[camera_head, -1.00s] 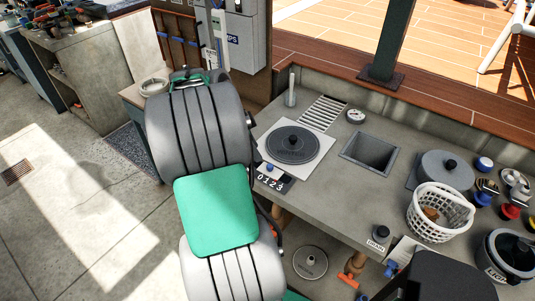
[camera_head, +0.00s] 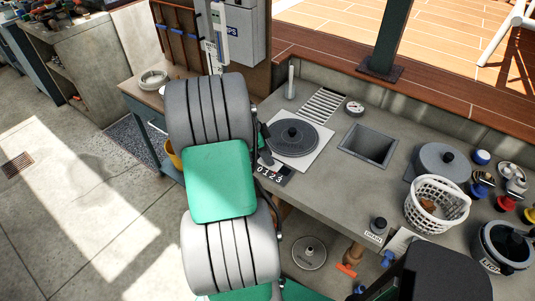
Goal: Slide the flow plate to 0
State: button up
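A dark scale strip marked 0 1 2 3 (camera_head: 272,175) lies on the grey counter at the near edge of a white square plate (camera_head: 318,150) with a round dark lid (camera_head: 293,140). The blue knob of the flow plate, beside the scale, is hidden behind my gripper, so its setting cannot be read. My gripper (camera_head: 264,155) is a small dark shape at the left edge of the white plate, just above the scale. My grey and green arm hides most of it. Whether its fingers are open, or touch the knob, cannot be told.
A square basin (camera_head: 369,146), a slotted grate (camera_head: 323,105) and a gauge (camera_head: 355,107) are to the right and behind. An upright grey post (camera_head: 291,82) stands behind the lid. A white basket (camera_head: 437,204) and a drain knob (camera_head: 378,225) sit farther right. Bare counter lies between.

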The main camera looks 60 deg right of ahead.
grip_shut()
dwell(1.0)
